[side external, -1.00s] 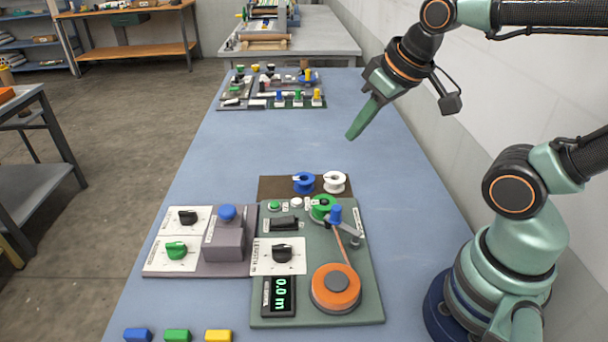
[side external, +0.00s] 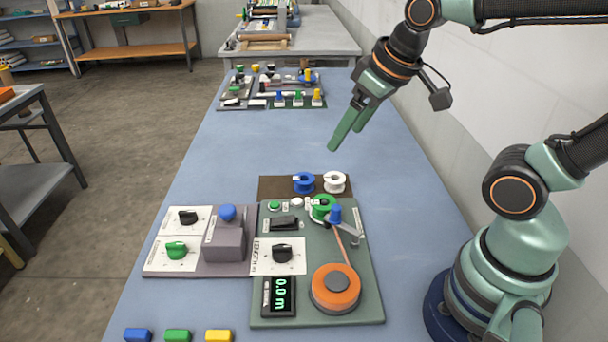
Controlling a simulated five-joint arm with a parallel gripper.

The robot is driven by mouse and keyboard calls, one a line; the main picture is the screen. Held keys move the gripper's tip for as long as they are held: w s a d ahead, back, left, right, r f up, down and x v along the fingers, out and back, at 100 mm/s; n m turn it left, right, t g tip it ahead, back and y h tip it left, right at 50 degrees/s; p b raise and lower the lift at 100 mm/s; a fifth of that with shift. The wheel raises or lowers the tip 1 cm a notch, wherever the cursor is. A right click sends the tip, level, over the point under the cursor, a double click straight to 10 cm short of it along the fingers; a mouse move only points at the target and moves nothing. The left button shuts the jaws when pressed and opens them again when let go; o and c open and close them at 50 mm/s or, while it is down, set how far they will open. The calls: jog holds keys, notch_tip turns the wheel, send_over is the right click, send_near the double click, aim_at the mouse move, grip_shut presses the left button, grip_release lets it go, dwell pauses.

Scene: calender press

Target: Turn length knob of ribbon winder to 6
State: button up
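The ribbon winder (side external: 315,308) is a green-grey panel with an orange reel (side external: 336,289), a green spool (side external: 322,207) and a blue-topped crank arm (side external: 337,215). A black knob (side external: 283,253) sits on a white dial plate on its left side; this appears to be the length knob. The dial's numbers and the knob's pointed setting are too small to read. The display (side external: 279,296) below reads 0.0 m in green. My gripper (side external: 345,141) hangs well above the table, beyond the winder, tilted down and left. Its two green fingers appear apart, with nothing between them.
A purple-grey panel (side external: 190,268) with black and green knobs and a blue-topped block adjoins the left. Blue (side external: 304,183) and white (side external: 334,182) spools stand behind the winder. Coloured blocks (side external: 177,335) lie at the front. The table's middle is clear.

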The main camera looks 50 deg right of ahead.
jog(key=w+a+f+n+g, duration=0.3)
jog(key=w+a+f+n, duration=0.1)
jog(key=a, duration=0.2)
jog(key=n+g, duration=0.2)
jog(key=n, duration=0.2)
send_near(281, 247)
notch_tip(281, 247, down, 9)
jog(key=shift+w+r, duration=0.1)
jog(key=shift+r, duration=0.05)
grip_shut()
